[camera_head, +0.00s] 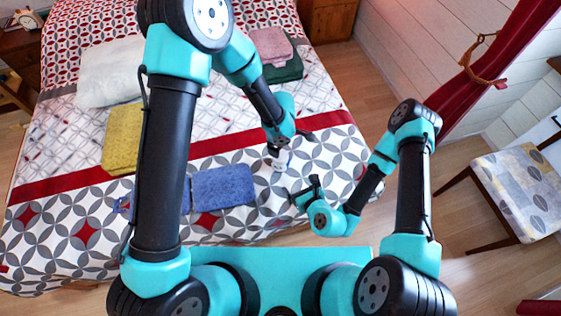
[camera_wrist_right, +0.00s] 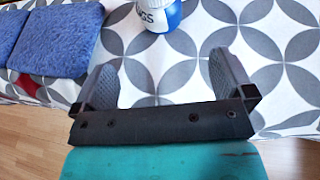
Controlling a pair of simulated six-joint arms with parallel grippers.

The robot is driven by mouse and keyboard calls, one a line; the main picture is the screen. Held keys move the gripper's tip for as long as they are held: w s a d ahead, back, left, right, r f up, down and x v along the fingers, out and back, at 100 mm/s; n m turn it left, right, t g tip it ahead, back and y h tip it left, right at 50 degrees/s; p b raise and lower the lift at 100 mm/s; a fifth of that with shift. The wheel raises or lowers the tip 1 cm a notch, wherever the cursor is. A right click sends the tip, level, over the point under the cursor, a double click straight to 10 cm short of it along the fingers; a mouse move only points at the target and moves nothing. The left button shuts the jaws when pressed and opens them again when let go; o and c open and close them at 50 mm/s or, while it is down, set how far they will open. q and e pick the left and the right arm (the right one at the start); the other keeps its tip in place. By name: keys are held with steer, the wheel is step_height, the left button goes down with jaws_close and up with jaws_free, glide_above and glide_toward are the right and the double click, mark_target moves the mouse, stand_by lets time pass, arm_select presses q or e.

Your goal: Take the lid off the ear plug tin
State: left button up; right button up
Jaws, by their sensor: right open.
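The ear plug tin (camera_head: 281,160) is a small white and blue container standing on the bed, right of the blue towel. Its lower part shows at the top of the right wrist view (camera_wrist_right: 155,15), with dark letters on white and a blue area beside them. Its top is cut off there, and the lid cannot be made out in the head view. My left gripper (camera_head: 289,142) is just above and behind the tin, its dark fingers spread apart. My right gripper (camera_head: 306,190) is open and empty, in front of the tin and to its right, facing it.
A blue towel (camera_head: 222,187) lies left of the tin, and a yellow towel (camera_head: 122,138) farther left. A white pillow (camera_head: 112,72) and folded pink and green cloths (camera_head: 282,66) lie farther back. The patterned bedspread right of the tin is clear. A chair (camera_head: 520,185) stands at the right.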

mark_target(284, 167)
steer(key=x, duration=1.3)
steer(key=shift+w+a+f, duration=0.1)
steer(key=shift+w+f, duration=0.1)
steer(key=shift+w, duration=0.05)
steer(key=shift+c, duration=0.5)
